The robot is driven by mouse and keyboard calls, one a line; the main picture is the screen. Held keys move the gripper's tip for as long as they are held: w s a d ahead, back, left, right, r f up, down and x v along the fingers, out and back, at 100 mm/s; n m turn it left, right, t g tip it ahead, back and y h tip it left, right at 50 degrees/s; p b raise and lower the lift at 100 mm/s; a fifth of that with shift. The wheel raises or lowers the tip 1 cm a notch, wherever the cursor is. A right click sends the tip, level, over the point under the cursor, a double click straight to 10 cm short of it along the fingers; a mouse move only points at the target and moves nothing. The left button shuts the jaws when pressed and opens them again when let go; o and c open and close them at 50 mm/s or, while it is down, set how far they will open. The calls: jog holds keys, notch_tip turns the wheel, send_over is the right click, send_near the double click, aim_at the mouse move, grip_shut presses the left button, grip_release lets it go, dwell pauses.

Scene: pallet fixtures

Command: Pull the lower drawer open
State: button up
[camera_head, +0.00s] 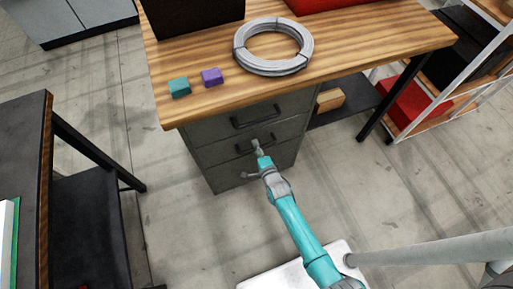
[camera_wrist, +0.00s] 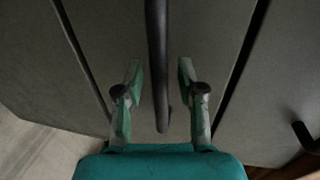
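A grey drawer cabinet (camera_head: 222,178) stands under the wooden table. Two dark bar handles show on its front, an upper handle (camera_head: 256,116) and a lower handle (camera_head: 243,148). The drawer fronts look flush and shut. My gripper (camera_head: 251,159) is at the lower handle, with its fingers spread one above the other. In the wrist view my gripper (camera_wrist: 160,67) is open, and the handle bar (camera_wrist: 157,60) runs between the fingers with a gap on each side. The upper handle (camera_wrist: 304,136) shows at the right edge there. My gripper hides part of the cabinet's lowest front.
The wooden table (camera_head: 350,60) carries a wire coil (camera_head: 240,58), a teal block (camera_head: 179,87) and a purple block (camera_head: 212,76). A dark table (camera_head: 22,130) stands at the left and a shelf rack (camera_head: 440,100) at the right. Bare floor (camera_head: 180,225) lies before the cabinet.

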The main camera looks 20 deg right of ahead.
grip_shut()
jog(key=f+v, duration=0.3)
jog(key=v, duration=1.1)
jog(key=s+f+v, duration=0.1)
jog(key=f+v, duration=0.2)
jog(key=v, duration=1.1)
jog(key=shift+s, duration=0.3)
jog(key=shift+o, duration=1.1)
grip_release()
jog(key=shift+r, duration=0.1)
jog(key=shift+r, duration=0.1)
